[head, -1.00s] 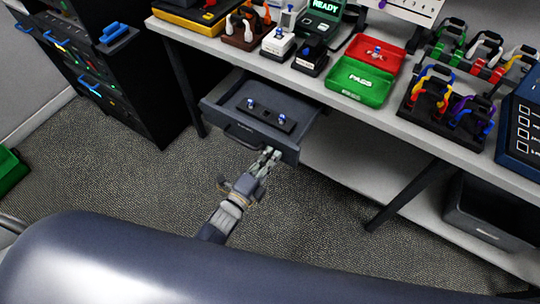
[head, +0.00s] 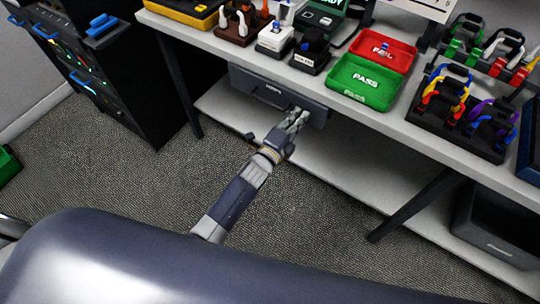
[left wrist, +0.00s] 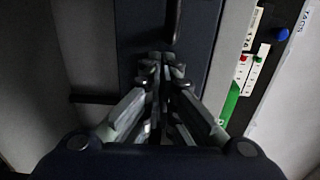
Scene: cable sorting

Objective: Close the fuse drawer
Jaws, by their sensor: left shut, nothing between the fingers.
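The fuse drawer (head: 262,88) is a dark grey drawer under the white bench. Its front is close beneath the bench edge and its inside is hidden from the head view. My left gripper (head: 300,113) is shut and empty, with its fingertips at the right part of the drawer front. In the left wrist view the shut fingers (left wrist: 163,65) point at the dark drawer front (left wrist: 135,30), and the dark handle shows at the top. Whether the tips touch the front is hard to tell. My right gripper is not seen.
The bench holds a green PASS tray (head: 362,82), a red FAIL tray (head: 384,50) and cable racks (head: 460,110). A black cabinet (head: 110,70) stands at the left. A bench leg (head: 415,205) and dark bin (head: 500,225) are at lower right. The carpet in front is open.

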